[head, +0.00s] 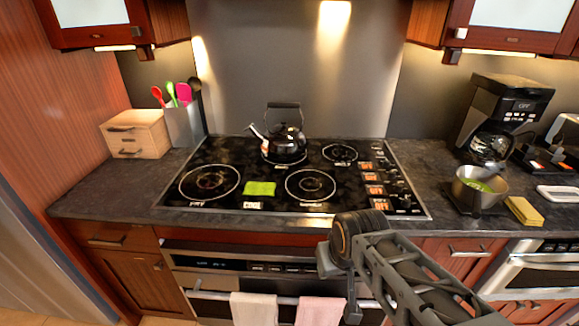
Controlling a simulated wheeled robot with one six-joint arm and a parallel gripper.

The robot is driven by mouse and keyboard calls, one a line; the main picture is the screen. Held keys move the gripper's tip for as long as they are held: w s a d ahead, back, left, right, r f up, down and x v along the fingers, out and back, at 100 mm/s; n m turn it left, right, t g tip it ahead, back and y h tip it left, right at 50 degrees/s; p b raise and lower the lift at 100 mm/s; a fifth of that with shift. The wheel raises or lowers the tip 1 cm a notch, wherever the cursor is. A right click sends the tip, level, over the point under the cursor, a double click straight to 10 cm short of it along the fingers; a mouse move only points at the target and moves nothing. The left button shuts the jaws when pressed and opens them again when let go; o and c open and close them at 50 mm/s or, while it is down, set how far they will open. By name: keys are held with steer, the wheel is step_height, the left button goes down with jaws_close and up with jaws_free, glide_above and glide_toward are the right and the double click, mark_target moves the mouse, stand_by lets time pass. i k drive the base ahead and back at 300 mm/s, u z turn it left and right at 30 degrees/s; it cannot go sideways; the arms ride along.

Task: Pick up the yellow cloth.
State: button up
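A folded yellow cloth (523,210) lies flat on the dark counter at the right, just right of a metal bowl. The end of my arm with my gripper (338,285) is low in the middle of the view, in front of the oven and left of the cloth, well apart from it. The fingers are small and partly hidden by the arm, so I cannot tell whether they are open or shut. I see nothing held.
A lime-green flat piece (260,188) lies on the black cooktop (230,160), near a kettle (284,137). The metal bowl (478,190) stands close left of the cloth, with a coffee maker (500,110) behind. A white item (558,193) lies to the right.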

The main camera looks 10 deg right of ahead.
mark_target(527, 214)
steer(key=z, duration=1.8)
